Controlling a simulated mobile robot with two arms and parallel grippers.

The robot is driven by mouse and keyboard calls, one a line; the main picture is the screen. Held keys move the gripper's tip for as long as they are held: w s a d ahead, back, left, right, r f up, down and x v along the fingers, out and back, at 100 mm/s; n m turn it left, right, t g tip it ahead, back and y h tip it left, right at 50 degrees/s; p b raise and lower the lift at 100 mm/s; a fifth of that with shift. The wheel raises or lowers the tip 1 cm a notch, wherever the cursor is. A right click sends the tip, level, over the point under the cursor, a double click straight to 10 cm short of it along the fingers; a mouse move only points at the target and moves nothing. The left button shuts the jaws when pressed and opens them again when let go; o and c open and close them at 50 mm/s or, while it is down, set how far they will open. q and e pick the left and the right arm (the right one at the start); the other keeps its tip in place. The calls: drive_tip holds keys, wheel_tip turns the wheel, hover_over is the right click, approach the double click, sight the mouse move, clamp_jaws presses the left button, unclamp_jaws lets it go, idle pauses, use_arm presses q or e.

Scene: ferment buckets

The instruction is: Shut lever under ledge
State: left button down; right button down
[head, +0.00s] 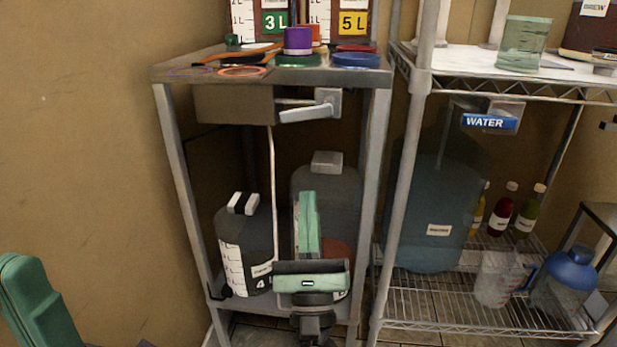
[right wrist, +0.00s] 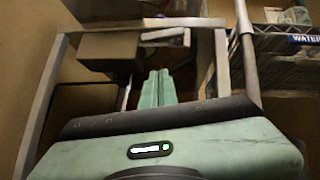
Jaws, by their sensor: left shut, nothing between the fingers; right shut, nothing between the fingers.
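The light grey lever (head: 308,112) sits under the ledge (head: 190,72) of the small stand. It slants down to the left from a square plate (head: 328,98) and a thin pipe. It also shows in the right wrist view (right wrist: 163,35). My right gripper (head: 306,195) is shut and empty, its green fingers pointing up, below the lever in the picture and apart from it. The right wrist view shows its fingers (right wrist: 157,74) below the lever as well. My left gripper (head: 38,300) is shut at the lower left edge, partly cut off and far from the lever.
A grey-brown box (head: 234,104) hangs left of the lever, with a pale tube (head: 273,160) running down. A dark container (head: 246,240) and a capped grey jug (head: 326,162) stand beneath. A stand post (head: 375,170) and a wire rack (head: 480,310) bound the right side.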

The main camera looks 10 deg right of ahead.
drive_tip(key=shift+v, duration=1.15)
